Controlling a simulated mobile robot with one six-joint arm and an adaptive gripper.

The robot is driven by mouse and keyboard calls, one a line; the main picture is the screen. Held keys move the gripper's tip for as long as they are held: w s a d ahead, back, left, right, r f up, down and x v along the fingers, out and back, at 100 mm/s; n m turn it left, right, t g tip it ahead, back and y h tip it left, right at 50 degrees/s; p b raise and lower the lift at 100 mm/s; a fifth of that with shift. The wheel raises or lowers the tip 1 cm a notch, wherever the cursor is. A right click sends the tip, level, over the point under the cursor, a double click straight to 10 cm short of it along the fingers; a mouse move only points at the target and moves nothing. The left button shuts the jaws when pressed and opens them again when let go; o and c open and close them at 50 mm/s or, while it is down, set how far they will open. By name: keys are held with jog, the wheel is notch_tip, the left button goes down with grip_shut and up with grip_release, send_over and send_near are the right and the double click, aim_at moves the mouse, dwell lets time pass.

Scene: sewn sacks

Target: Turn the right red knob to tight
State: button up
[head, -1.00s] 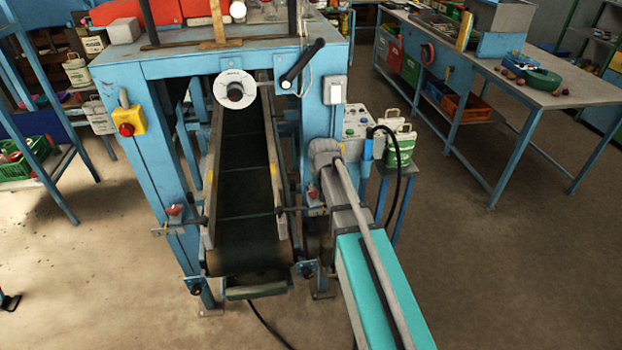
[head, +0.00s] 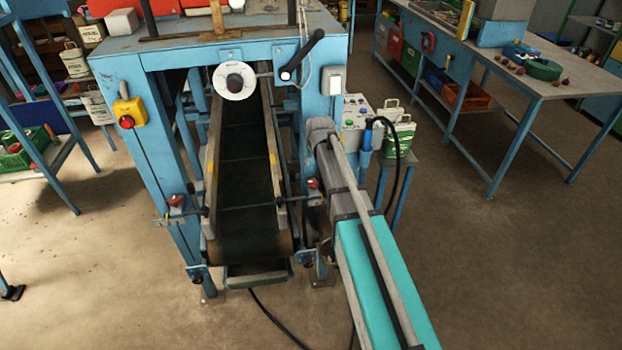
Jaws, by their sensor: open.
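The right red knob (head: 313,183) is small and sits at the lower right of the blue machine frame (head: 334,108), beside the conveyor belt's right side rail. A thin rod with a dark end lies by it. A matching left red knob (head: 176,201) sits on the left leg on a small bracket. My teal and grey arm reaches up from the bottom right, and its grey end stands just right of and above the right knob. My gripper's fingers cannot be made out, hidden by or lost behind my arm. I cannot see any contact with the knob.
A dark conveyor belt (head: 246,185) runs between the legs, under a white dial (head: 234,81) and a black crank handle (head: 303,54). A yellow box with a red button (head: 129,113) is at left. Floor at right is clear.

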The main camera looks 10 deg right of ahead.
aim_at(312, 177)
jog(key=shift+b+x, duration=5.8)
jog(key=shift+x, duration=0.7)
grip_shut()
